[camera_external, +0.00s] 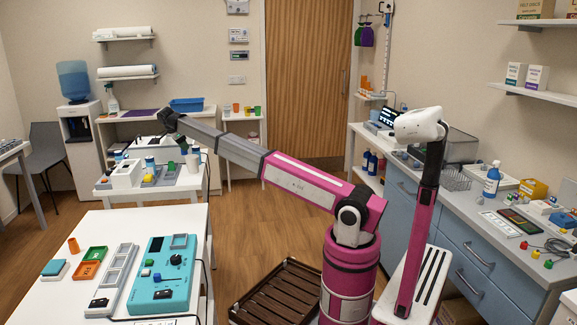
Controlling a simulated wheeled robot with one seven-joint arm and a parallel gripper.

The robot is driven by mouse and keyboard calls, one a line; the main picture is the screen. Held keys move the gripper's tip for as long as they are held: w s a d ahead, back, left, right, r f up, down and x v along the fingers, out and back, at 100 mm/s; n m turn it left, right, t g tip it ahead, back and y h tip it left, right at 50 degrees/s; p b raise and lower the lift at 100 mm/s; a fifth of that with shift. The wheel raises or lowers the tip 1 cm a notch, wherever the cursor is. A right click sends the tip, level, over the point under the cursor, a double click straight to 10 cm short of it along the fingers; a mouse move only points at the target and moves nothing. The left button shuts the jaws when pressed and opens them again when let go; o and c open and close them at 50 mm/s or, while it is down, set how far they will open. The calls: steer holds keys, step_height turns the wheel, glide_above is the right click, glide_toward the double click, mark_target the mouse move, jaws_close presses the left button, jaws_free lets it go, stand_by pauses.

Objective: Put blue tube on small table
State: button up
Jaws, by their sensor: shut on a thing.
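My arm reaches to the back left over a white table (185,190) with lab devices. My gripper (184,146) is small and dark at the arm's far end, above the devices. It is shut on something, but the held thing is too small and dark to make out. I cannot pick out the blue tube with certainty. A small white table (242,118) with orange and green cups on it stands against the back wall, left of the wooden door. It is to the right of my gripper and farther back.
A front-left table (70,300) holds a teal device (164,276) and coloured trays. A back-left bench carries a blue bin (187,105). A long counter (500,232) with bottles and boxes runs along the right. Open wooden floor lies before the door (308,80).

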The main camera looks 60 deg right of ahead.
steer(key=shift+f, duration=3.55)
steer(key=shift+f, duration=0.1)
steer(key=o, duration=1)
steer(key=shift+v, duration=3.9)
steer(key=shift+s, duration=0.1)
